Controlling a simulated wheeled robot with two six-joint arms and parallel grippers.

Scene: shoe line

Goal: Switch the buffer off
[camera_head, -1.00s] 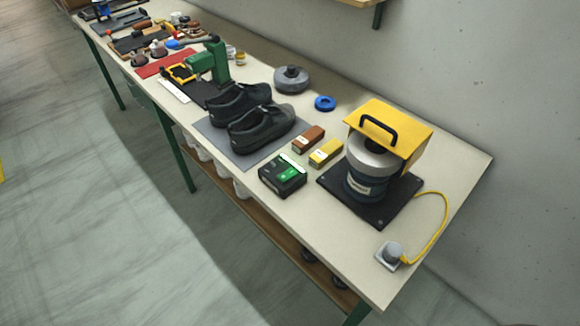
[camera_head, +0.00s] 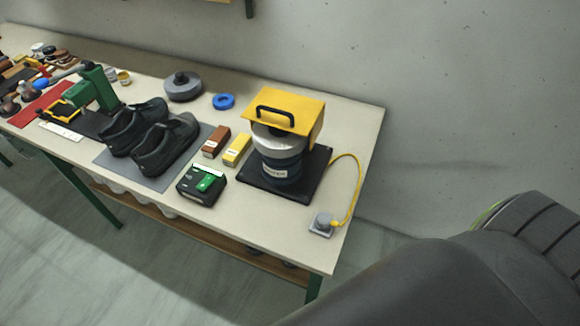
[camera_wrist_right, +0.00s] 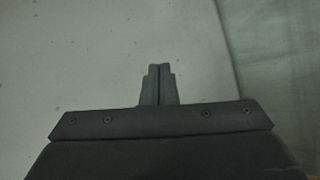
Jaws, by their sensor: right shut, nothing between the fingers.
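The buffer (camera_head: 281,163) stands on a black base plate at the right end of the bench, with a yellow hood (camera_head: 285,113) and black handle on top. A yellow cable (camera_head: 355,188) runs from it to a grey switch box with a round knob (camera_head: 322,222) near the bench's front right corner. My right gripper (camera_wrist_right: 158,85) shows in the right wrist view, its fingers together and empty, with a plain pale surface behind it. My right arm fills the lower right of the head view; its fingers are not seen there. My left gripper is not in view.
Left of the buffer are a black box with a green top (camera_head: 202,184), a yellow block (camera_head: 237,149), a brown block (camera_head: 216,141) and black shoes (camera_head: 163,145) on a grey mat (camera_head: 112,164). The bench (camera_head: 265,221) is bare in front of the buffer. A wall stands behind.

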